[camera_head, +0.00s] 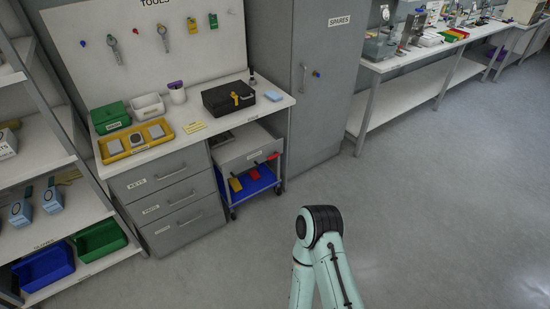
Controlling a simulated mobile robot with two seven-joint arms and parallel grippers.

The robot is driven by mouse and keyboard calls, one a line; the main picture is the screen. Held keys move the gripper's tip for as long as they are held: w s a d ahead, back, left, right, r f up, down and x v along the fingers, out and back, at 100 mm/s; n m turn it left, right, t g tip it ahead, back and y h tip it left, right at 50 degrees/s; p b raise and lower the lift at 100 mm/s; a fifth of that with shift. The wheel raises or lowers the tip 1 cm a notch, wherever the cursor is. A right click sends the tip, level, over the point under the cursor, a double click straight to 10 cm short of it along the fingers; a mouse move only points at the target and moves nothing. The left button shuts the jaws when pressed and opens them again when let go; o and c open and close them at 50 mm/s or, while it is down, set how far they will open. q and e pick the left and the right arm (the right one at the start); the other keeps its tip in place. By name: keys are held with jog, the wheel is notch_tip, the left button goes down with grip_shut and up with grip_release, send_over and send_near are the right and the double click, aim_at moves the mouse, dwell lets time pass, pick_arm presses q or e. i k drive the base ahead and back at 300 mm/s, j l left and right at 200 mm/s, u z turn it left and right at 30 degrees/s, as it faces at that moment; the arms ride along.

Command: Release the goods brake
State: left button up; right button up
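A small grey trolley (246,151) with wheels stands under the right end of the workbench. A dark label sits on its front, too small to read. A blue tray (261,184) is on its lower level. A yellow piece (236,184) and a red piece (253,175) show at the tray, and another red piece (272,156) sits higher at the right. I cannot tell which, if any, is the goods brake. Neither gripper is in view. Only a mint-green arm of mine shows at the bottom centre, well apart from the trolley.
The workbench (190,133) holds a yellow tray, a green bin, a white bin and a black case. A grey spares cabinet (318,100) stands to its right. Shelving (50,160) is at left, a long bench at far right. The floor (440,210) at right is clear.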

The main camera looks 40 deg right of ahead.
aim_at(276, 154)
jog(key=i+l, duration=0.95)
jog(key=i+l+z, duration=0.15)
jog(key=i+l, duration=0.8)
jog(key=i, duration=0.1)
